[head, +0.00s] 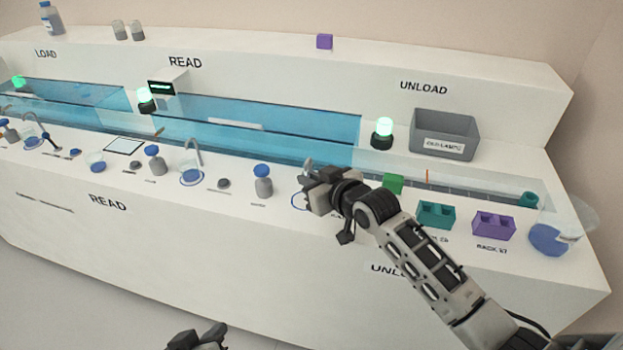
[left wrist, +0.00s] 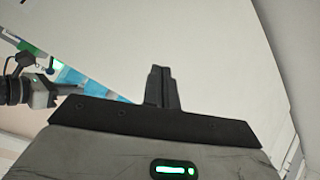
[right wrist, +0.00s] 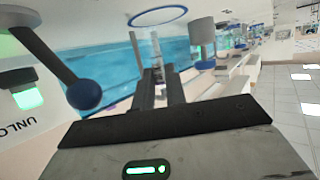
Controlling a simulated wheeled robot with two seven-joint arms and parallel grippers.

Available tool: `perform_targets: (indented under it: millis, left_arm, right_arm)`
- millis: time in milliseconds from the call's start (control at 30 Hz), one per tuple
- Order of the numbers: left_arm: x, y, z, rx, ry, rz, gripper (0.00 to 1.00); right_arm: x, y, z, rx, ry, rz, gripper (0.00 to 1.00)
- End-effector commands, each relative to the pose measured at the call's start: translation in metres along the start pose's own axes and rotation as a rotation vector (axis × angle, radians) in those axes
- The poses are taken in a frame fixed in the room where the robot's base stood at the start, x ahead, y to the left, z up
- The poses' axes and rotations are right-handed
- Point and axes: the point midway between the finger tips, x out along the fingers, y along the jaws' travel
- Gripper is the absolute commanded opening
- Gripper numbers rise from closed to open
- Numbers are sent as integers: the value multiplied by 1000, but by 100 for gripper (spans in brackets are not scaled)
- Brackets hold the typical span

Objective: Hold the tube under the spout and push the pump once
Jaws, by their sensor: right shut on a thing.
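My right gripper (head: 312,195) is low over the bench front, beside a curved metal spout (head: 308,164) that it partly covers. In the right wrist view its fingers (right wrist: 159,92) are shut on a clear tube (right wrist: 155,48). A blue ring mark (head: 297,201) lies by the gripper; a blue ring also shows beyond the tube (right wrist: 158,16). I cannot tell whether the tube's mouth is under the spout. A grey pump bottle with a blue top (head: 263,181) stands left of the gripper. My left gripper (head: 207,336) is low, in front of the bench; its fingers (left wrist: 163,86) are together and empty.
Other pump bottles (head: 155,160) and spouts (head: 195,153) stand along the bench to the left. A green block (head: 393,183), a teal rack (head: 436,215), a purple rack (head: 493,226) and a beaker (head: 568,236) stand right. A dark lever with blue knob (right wrist: 84,94) is close to my right gripper.

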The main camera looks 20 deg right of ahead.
Motion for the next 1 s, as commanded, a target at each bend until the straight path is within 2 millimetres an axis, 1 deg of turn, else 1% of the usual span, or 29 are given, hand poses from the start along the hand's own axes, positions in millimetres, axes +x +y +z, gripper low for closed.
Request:
perform_targets:
  millis: [33,100,167,200,300,400,500,567,667,700,767,833,967,1000]
  left_arm:
    - [20,15,-13,-36,-29,38,0]
    - [42,34,-24,-85,-87,82,0]
    - [58,51,-35,-118,-142,115,0]
    - [68,63,-42,-136,-179,133,0]
    - [87,91,-63,-168,-275,167,0]
    - [98,117,-86,-183,-373,177,0]
    - [104,140,-110,-186,-467,162,0]
    - [105,152,-125,-176,-518,142,0]
    - [111,169,-148,-73,-565,124,0]
    - [113,175,-159,-23,-577,115,0]
    - [115,181,-177,47,-591,94,0]
    - [114,186,-200,124,-602,63,0]
    - [115,186,-245,301,-583,9,0]
    - [114,184,-259,348,-573,-7,0]
  right_arm:
    - [0,0,0,0,0,0,0]
    - [0,0,0,0,0,0,0]
    - [0,0,0,0,0,0,0]
    - [0,0,0,0,0,0,0]
    - [0,0,0,0,0,0,0]
    - [0,0,0,0,0,0,0]
    - [0,0,0,0,0,0,0]
    - [0,0,0,0,0,0,0]
    - [0,0,0,0,0,0,0]
    - [0,0,0,0,0,0,0]
    - [0,0,0,0,0,0,0]
    - [0,0,0,0,0,0,0]
    - [0,0,0,0,0,0,0]
    - [0,0,0,0,0,0,0]
